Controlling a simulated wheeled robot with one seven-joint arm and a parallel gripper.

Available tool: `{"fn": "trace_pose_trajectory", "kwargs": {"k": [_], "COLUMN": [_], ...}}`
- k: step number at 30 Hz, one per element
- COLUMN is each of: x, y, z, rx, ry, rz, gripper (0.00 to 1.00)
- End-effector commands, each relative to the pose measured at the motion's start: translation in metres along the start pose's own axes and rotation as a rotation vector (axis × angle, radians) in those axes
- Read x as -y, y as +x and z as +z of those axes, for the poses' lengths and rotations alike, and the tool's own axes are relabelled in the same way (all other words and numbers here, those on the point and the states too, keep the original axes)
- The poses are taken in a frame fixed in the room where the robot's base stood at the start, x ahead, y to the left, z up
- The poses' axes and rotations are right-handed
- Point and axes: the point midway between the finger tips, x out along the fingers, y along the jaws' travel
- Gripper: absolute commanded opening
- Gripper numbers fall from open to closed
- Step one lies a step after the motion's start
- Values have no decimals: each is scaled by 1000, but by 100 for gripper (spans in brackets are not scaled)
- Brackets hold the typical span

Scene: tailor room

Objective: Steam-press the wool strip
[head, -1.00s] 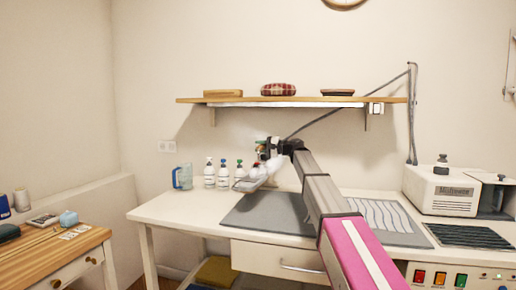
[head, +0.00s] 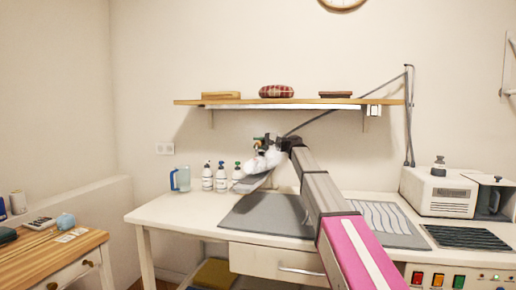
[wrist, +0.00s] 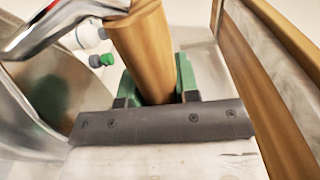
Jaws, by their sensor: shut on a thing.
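My gripper (wrist: 150,88) has green fingers closed around a wooden handle (wrist: 145,45) in the wrist view. The handle appears to belong to a steam iron with a metal body (wrist: 45,90). In the head view the iron (head: 254,182) hangs in the air, tilted, above the left side of the table. A white, cloudy mass (head: 264,160) beside it covers part of my gripper. I cannot make out a wool strip; my arm hides part of the pad.
Several bottles (head: 221,176) and a blue jug (head: 180,179) stand at the table's back left. A pad with wavy pale lines (head: 378,214) lies right of my arm. A steam generator (head: 438,192) stands further right. A shelf (head: 280,102) hangs above. The table's front left is clear.

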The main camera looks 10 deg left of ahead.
Motion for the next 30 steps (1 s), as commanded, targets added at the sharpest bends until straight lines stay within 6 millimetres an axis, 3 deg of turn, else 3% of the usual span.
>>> {"fn": "trace_pose_trajectory", "kwargs": {"k": [21,30], "x": [41,47], "y": [0,0], "z": [-1,0], "rx": [0,0], "ry": [0,1], "rz": [-7,-6], "gripper": [0,0]}}
